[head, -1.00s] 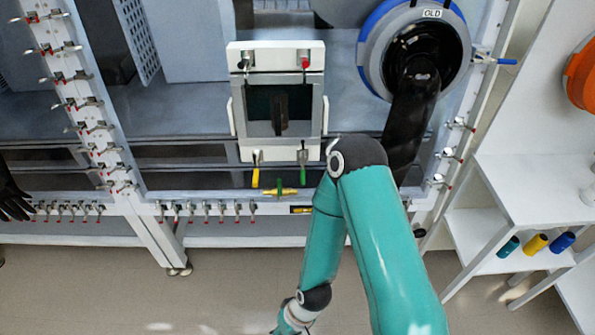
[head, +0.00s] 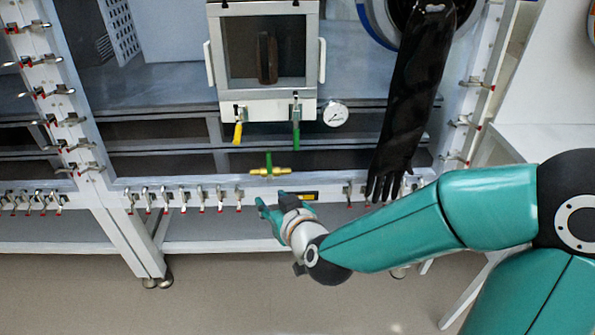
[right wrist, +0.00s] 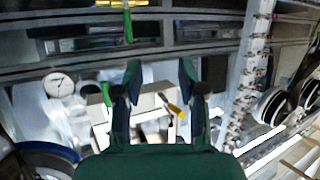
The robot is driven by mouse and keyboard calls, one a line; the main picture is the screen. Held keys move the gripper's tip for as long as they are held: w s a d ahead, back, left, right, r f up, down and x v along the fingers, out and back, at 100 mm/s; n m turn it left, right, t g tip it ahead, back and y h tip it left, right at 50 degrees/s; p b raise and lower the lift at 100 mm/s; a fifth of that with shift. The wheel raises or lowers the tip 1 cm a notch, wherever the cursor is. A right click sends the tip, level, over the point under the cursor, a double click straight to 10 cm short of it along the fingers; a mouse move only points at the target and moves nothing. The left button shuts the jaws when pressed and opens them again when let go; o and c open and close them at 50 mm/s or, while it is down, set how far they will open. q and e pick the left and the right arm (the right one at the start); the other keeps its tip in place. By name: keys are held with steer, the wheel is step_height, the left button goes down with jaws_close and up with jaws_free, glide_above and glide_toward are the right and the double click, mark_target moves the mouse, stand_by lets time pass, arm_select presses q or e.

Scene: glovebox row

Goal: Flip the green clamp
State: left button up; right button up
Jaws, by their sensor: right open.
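The green clamp (head: 296,122) is a green-handled toggle clamp at the lower right of the white-framed window box. Its handle hangs down. It also shows in the right wrist view (right wrist: 106,94), left of the fingers. My right gripper (head: 271,205) is open and empty. In the head view it appears below the clamp, near the lower front rail, apart from it. In the right wrist view its two fingers (right wrist: 160,76) point towards the box with nothing between them. My left gripper is not in view.
A yellow-handled clamp (head: 238,132) sits left of the green one. A round gauge (head: 334,114) is to its right. A brass valve with a green lever (head: 269,171) lies below. A black glove (head: 410,110) hangs at the right. Small clamps line the lower rail.

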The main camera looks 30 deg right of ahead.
arm_select(q)
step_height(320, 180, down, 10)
steer(key=b, duration=0.7)
arm_select(e)
steer(key=s+d+r+m+t+h, duration=0.2)
steer(key=s+d+r+t+h, duration=0.2)
steer(key=s+d+r+h, duration=0.15)
steer(key=p, duration=0.7)
glide_toward(298, 137)
steer(key=shift+m+y, duration=0.3)
steer(key=shift+y, duration=0.15)
steer(key=p+x, duration=0.9)
steer(key=p, duration=0.1)
steer(key=shift+w+d+r, duration=0.1)
steer(key=shift+d+r, duration=0.1)
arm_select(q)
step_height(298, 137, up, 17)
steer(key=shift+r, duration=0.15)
arm_select(e)
steer(key=shift+w+d+f, duration=0.1)
steer(key=shift+w+d, duration=0.1)
steer(key=shift+w, duration=0.4)
jaws_close()
